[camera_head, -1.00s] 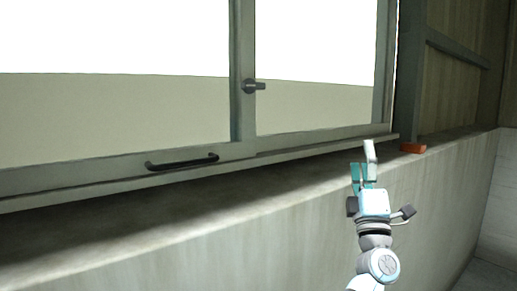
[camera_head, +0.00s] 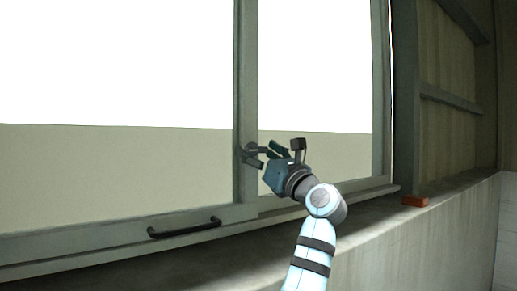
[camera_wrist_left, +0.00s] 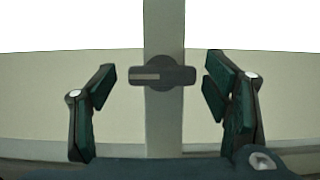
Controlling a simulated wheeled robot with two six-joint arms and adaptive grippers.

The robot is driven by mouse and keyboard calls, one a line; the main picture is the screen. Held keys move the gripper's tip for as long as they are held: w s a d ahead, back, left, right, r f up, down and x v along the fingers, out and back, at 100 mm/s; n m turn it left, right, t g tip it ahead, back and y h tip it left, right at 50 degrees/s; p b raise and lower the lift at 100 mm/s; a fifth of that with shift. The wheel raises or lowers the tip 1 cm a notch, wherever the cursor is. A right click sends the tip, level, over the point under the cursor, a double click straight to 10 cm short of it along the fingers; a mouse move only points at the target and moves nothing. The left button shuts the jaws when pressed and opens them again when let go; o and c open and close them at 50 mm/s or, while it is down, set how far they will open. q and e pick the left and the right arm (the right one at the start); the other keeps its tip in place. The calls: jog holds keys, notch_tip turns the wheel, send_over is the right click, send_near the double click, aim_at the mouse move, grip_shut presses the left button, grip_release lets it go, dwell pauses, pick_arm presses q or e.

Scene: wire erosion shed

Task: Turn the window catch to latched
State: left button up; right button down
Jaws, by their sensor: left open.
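The window catch is a dark lever on a round hub on the upright bar between the two panes. In the left wrist view the catch (camera_wrist_left: 165,75) lies level across the bar, in front of and between the open fingers. In the head view the catch (camera_head: 247,151) is partly hidden by my left gripper (camera_head: 264,156). My left gripper also shows in the wrist view (camera_wrist_left: 160,88), with its fingers spread on either side of the catch and apart from it. My right gripper is in neither view.
A black pull handle (camera_head: 184,228) sits on the lower window rail. An orange-red block (camera_head: 415,201) lies on the sill at the right. The concrete sill (camera_head: 190,264) runs below the window and looks clear near the handle.

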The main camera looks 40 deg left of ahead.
pick_arm(q)
jog(key=shift+w+d, duration=0.1)
jog(key=shift+w, duration=0.05)
jog(key=shift+c, duration=0.4)
jog(key=c, duration=1.1)
